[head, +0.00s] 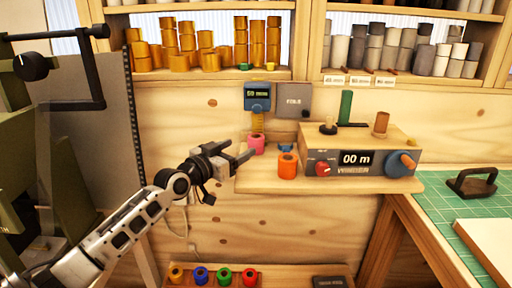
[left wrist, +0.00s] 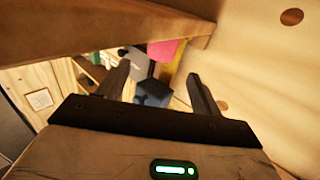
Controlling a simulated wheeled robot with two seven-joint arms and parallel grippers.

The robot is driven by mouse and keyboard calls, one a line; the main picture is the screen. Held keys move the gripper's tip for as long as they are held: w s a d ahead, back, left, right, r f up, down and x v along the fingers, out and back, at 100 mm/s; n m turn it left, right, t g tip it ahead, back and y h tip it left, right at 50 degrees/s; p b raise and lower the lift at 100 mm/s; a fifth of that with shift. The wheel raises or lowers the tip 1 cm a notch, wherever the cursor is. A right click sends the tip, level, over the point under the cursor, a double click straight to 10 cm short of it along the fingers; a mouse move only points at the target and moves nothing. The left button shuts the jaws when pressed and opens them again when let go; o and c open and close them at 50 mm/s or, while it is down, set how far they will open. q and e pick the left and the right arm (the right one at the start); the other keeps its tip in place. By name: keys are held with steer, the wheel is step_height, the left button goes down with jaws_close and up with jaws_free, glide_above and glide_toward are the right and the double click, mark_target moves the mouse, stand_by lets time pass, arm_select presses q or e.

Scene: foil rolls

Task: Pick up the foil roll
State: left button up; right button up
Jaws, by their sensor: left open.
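Which roll the task means is not clear. My right gripper is out of view.
Gold rolls (head: 210,60) and grey rolls (head: 405,55) fill shelves above. Several coloured rolls (head: 200,275) stand in a low tray below. A green cutting mat (head: 450,215) lies at right. A grey panel (head: 95,140) stands at left.

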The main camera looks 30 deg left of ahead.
mark_target(251, 139)
arm_select(q)
steer(key=shift+w+d+b, duration=0.1)
steer(key=shift+w+b, duration=0.2)
steer(key=shift+w, duration=0.9)
steer(key=shift+w+d+b, duration=0.15)
steer(key=shift+w+b, duration=0.4)
steer(key=shift+w, duration=0.9)
steer(key=shift+w+d+b, duration=0.1)
steer(key=shift+w+b, duration=0.4)
steer(key=shift+w, duration=0.9)
steer(key=shift+r, duration=0.1)
steer(key=c, duration=1.1)
